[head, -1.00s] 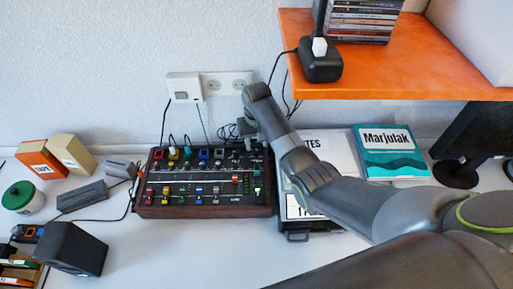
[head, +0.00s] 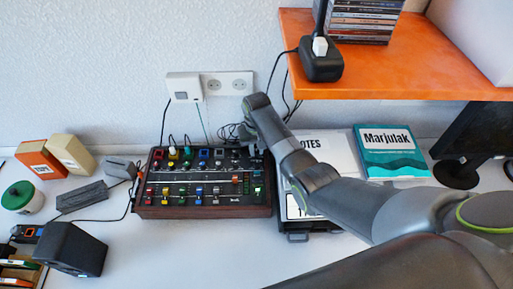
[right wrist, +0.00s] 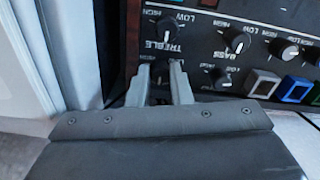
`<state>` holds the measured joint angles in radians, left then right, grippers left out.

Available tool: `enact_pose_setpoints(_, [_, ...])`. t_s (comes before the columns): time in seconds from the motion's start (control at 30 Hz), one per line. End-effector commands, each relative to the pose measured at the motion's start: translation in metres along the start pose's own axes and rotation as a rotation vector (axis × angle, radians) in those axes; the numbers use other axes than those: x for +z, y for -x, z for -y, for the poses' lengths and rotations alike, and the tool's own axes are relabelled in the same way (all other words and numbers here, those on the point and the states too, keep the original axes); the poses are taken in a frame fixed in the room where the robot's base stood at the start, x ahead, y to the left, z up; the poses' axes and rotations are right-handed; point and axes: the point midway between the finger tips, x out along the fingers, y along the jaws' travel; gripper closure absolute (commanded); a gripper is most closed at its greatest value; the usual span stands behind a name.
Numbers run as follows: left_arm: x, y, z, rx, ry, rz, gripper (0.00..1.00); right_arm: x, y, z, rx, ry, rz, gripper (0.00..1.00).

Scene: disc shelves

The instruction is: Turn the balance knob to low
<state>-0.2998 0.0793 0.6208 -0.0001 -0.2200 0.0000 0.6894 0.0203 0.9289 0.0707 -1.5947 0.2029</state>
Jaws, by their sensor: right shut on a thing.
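The mixer (head: 165,211), a dark panel with wooden sides, knobs, sliders and coloured buttons, lies on the white desk in the head view. My right gripper (right wrist: 160,76) is shut on a small dark knob (right wrist: 160,69) at the panel's edge in the right wrist view. The fingers stand on either side of this knob and hide most of it and its label, so I cannot read its name or setting. In the head view my right arm hides that corner of the mixer. My left gripper is not in view.
Beside the held knob are the treble knob (right wrist: 166,29) and the bass knob (right wrist: 237,40). Square buttons (right wrist: 262,83) sit further right. Books (head: 392,152) lie right of the mixer. An orange shelf (head: 420,80) overhangs at upper right.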

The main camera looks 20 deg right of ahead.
Motion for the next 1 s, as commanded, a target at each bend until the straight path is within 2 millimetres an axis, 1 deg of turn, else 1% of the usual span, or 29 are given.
enact_pose_setpoints(0.17, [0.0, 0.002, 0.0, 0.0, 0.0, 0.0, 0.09, 0.0, 0.001, 0.0, 0.0, 0.013, 0.0, 1.0])
enact_pose_setpoints(0.37, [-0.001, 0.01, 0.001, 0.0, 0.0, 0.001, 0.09, 0.0, 0.003, 0.0, 0.0, 0.087, 0.002, 1.0])
enact_pose_setpoints(0.7, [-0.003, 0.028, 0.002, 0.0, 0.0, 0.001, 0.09, 0.0, 0.003, 0.0, 0.0, 0.34, 0.002, 1.0])
enact_pose_setpoints(1.0, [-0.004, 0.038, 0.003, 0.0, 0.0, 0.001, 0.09, -0.001, 0.002, -0.001, 0.0, 0.545, 0.001, 1.0])
